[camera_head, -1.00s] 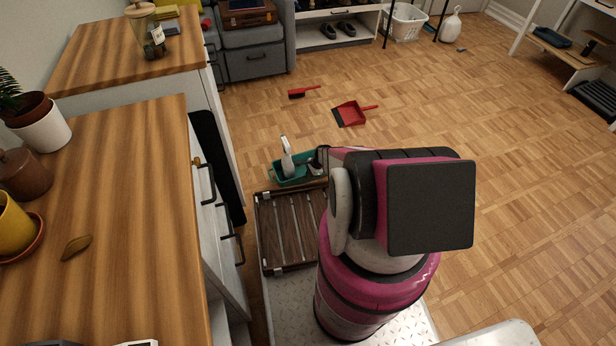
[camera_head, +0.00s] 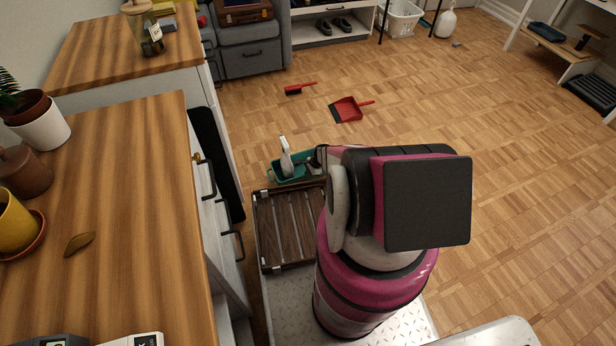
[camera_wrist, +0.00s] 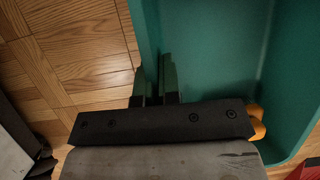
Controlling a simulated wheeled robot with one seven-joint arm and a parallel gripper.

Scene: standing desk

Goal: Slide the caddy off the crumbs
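The teal caddy (camera_head: 273,177) stands on the floor beside the drawer unit, with a white spray bottle (camera_head: 286,157) upright in it. In the wrist view the teal caddy (camera_wrist: 212,50) fills the upper right, and its inside floor and walls show. The fingers of my gripper (camera_wrist: 155,84) sit close together on either side of the caddy's left wall, and they look closed on it. I see no crumbs in either view.
Drawers with handles (camera_head: 205,180) stand close on the left. The parquet floor to the right is open.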

